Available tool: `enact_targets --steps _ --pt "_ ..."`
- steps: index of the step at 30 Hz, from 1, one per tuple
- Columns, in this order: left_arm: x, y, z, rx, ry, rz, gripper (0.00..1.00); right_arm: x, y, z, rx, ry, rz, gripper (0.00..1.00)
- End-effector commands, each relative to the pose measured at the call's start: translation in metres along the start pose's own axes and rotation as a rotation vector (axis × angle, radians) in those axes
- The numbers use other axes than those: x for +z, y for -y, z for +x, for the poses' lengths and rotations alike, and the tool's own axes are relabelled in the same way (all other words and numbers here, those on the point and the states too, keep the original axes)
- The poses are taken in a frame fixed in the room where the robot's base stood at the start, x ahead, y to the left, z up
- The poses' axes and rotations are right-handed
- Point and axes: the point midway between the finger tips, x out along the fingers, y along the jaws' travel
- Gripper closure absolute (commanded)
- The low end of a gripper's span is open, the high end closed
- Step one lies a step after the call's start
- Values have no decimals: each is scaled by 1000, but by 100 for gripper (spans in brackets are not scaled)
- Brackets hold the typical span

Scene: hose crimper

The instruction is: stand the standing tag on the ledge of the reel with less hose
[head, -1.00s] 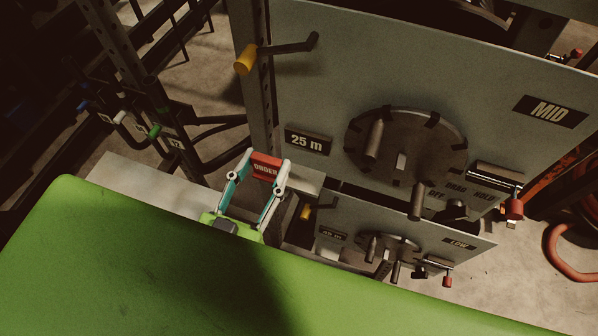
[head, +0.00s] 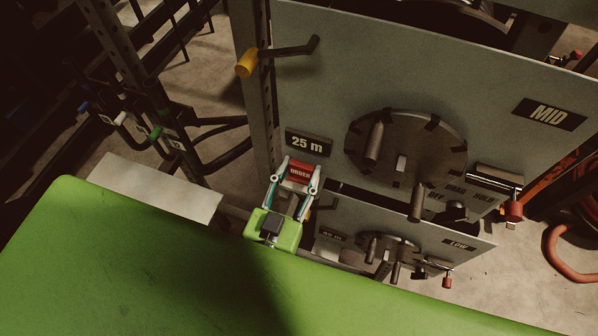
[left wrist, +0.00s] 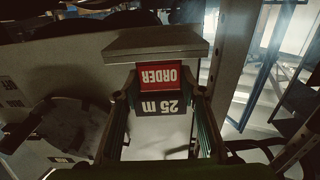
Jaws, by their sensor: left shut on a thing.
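My left gripper (head: 298,186) is shut on the standing tag (head: 299,172), a small red tag reading "ORDER". It holds the tag just below the "25 m" plate (head: 308,143) of the MID reel panel (head: 310,85). In the left wrist view the picture is upside down; the tag (left wrist: 160,77) shows between the grey ledge (left wrist: 155,42) and the "25 m" plate (left wrist: 162,103). I cannot tell whether the tag touches the ledge. The LOW reel panel (head: 345,212) is below, with a dim length plate (head: 333,234), perhaps "45 m". My right gripper is out of view.
A yellow-handled crank (head: 246,63) sticks out at the MID panel's upper left. A dark round disc with pegs (head: 405,145) and a red knob (head: 513,210) are to the right. A pale bare shelf (head: 155,187) lies left of the gripper.

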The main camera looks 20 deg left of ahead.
Motion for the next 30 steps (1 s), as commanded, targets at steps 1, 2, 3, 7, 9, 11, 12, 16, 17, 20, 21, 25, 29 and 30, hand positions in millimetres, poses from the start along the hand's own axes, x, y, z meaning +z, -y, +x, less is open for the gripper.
enact_targets --steps 1,2,3,7,9,11,12,16,17,20,21,25,29,30 --pt "0 0 0 0 0 0 79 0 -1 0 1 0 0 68" --pt "0 0 0 0 0 0 79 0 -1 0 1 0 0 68" --pt "0 0 0 0 0 0 79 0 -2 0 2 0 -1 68" --pt "3 0 0 0 0 1 79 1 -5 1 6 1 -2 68" --pt "3 0 0 0 0 1 49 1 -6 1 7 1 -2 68" --pt "3 0 0 0 0 1 45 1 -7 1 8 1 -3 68" --pt "3 0 0 0 0 1 45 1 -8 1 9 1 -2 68" --pt "3 0 0 0 1 1 45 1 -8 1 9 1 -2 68" --pt "3 0 0 0 1 1 45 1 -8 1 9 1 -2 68" --pt "2 0 0 0 0 0 45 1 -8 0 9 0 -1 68" --pt "0 0 0 0 0 -1 45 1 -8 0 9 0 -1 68" --pt "3 0 -13 2 5 2 45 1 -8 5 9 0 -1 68" --pt "4 -1 -38 3 7 0 45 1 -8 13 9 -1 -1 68" --pt "5 0 -48 2 7 2 45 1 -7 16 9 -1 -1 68"
